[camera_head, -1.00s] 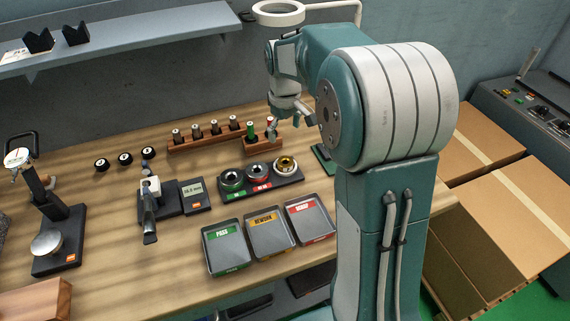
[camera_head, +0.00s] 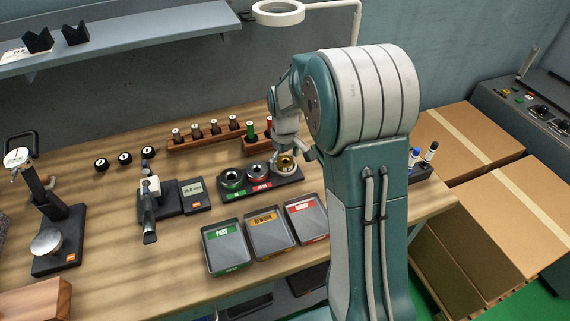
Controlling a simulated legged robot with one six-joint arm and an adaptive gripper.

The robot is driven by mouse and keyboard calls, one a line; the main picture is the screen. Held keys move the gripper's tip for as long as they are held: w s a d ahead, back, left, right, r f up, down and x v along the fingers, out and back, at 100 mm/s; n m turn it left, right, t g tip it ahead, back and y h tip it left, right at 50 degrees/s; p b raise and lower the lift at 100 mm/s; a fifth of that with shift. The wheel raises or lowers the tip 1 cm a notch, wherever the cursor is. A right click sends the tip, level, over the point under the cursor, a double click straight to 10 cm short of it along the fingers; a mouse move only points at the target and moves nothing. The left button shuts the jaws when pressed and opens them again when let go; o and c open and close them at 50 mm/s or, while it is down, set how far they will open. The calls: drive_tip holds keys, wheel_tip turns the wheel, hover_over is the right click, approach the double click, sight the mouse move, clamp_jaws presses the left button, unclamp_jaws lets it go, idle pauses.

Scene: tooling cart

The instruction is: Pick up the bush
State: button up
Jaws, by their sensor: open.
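The bush appears to be the brass-coloured ring (camera_head: 286,163) at the right end of a dark holder (camera_head: 233,197) on the wooden bench. My gripper (camera_head: 294,157) is open and points down at this ring, with its fingers close around or just above it. The fingers partly cover the ring, and I cannot tell whether they touch it.
Three trays, pass (camera_head: 228,262), rework (camera_head: 271,246) and scrap (camera_head: 308,227), lie in front. A wooden rack of pins (camera_head: 205,140) stands behind. A digital gauge (camera_head: 191,190) is to the left. A ring lamp (camera_head: 278,13) hangs above. Cardboard boxes (camera_head: 470,140) are at right.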

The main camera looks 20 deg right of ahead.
clamp_jaws()
drive_tip(key=shift+r, duration=0.15)
